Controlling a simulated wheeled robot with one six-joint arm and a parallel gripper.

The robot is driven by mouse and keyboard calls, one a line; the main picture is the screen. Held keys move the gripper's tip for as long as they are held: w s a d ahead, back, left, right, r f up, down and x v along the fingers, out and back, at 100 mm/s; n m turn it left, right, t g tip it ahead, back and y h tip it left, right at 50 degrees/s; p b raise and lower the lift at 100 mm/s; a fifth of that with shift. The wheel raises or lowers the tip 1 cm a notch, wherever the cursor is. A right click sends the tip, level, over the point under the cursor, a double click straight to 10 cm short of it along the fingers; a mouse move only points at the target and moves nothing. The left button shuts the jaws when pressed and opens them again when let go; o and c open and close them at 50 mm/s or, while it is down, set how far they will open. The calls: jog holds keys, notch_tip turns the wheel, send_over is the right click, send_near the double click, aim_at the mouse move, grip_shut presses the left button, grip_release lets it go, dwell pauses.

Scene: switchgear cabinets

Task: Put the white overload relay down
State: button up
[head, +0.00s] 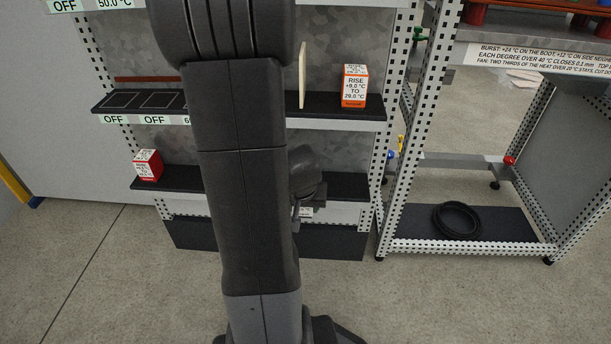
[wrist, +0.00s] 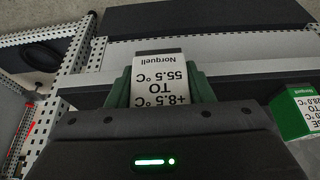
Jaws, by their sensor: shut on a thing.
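In the wrist view the white overload relay (wrist: 163,84) is a white-labelled block with a dark band at its end. Its print, "+8.5 °C TO 55.5 °C" and "Norquell", appears upside down. My gripper (wrist: 160,92) is shut on it, with a green finger at each side. The relay is in front of a dark shelf (wrist: 245,79); I cannot tell whether it touches the shelf. In the head view my arm hides the relay and the gripper's fingers.
A green-and-white box (wrist: 301,110) is at the right in the wrist view. In the head view an orange-and-white box (head: 354,86) stands on the middle shelf, and a red-and-white box (head: 148,165) on the lower shelf. A black ring (head: 456,220) lies on the right rack's base.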

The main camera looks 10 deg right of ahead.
jog(key=w+d, duration=0.1)
jog(key=w, duration=0.2)
jog(key=w+d, duration=0.1)
jog(key=w, duration=0.2)
jog(key=w+d, duration=0.1)
jog(key=w, duration=0.3)
jog(key=shift+f, duration=0.1)
jog(key=shift+a+b, duration=0.1)
jog(key=shift+b, duration=0.25)
jog(key=shift+f, duration=0.2)
jog(key=o, duration=1.1)
jog(key=shift+s, duration=0.1)
jog(key=p+v, duration=0.3)
jog(key=v, duration=0.3)
jog(key=shift+r, duration=0.45)
jog(key=shift+s+a+r, duration=0.1)
jog(key=shift+s+r, duration=0.2)
jog(key=shift+r, duration=0.15)
